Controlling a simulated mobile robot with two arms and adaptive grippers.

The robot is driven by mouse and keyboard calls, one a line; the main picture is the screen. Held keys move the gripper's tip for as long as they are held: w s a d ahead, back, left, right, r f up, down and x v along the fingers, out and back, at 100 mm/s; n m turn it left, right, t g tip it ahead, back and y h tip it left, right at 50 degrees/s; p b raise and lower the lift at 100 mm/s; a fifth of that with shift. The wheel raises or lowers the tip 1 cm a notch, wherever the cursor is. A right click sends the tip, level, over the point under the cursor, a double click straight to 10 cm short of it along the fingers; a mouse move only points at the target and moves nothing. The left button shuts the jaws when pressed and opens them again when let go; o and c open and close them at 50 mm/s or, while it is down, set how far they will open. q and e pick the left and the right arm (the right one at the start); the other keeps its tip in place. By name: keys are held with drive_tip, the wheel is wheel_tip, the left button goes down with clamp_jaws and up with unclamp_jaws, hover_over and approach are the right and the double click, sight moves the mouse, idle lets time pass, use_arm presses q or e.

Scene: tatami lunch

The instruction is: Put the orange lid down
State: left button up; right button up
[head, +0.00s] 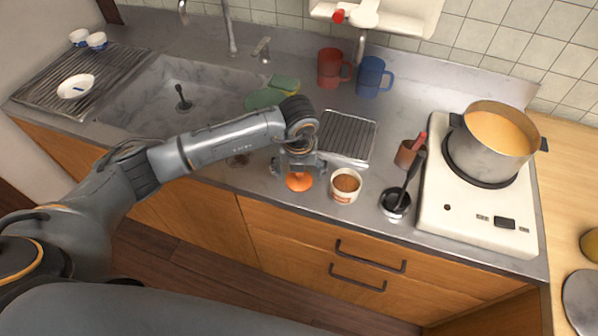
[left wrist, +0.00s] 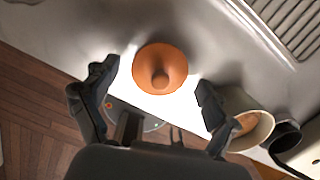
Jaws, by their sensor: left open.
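The orange lid (head: 299,181) lies on the grey counter near its front edge, just left of a white cup. It also shows in the left wrist view (left wrist: 160,68) as a round orange disc with a knob in its middle. My left gripper (head: 297,166) is right above the lid in the head view and hides part of it. In the left wrist view the left gripper (left wrist: 152,85) has its fingers spread wide on either side of the lid, apart from it. My right gripper is not in view.
The open white cup (head: 345,185) with brown contents stands close to the right. Beyond it are a black ladle in a holder (head: 395,204), a brown cup (head: 409,154) and a pot (head: 492,141) on a white stove. A ridged metal tray (head: 347,136) lies behind.

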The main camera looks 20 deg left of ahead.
sight(299, 184)
use_arm(q)
wheel_tip(299, 184, up, 12)
drive_tip(key=s+b, duration=0.1)
drive_tip(key=b, duration=0.2)
drive_tip(key=shift+s+d, duration=0.2)
drive_tip(key=shift+d, duration=0.05)
drive_tip(key=shift+f, duration=0.1)
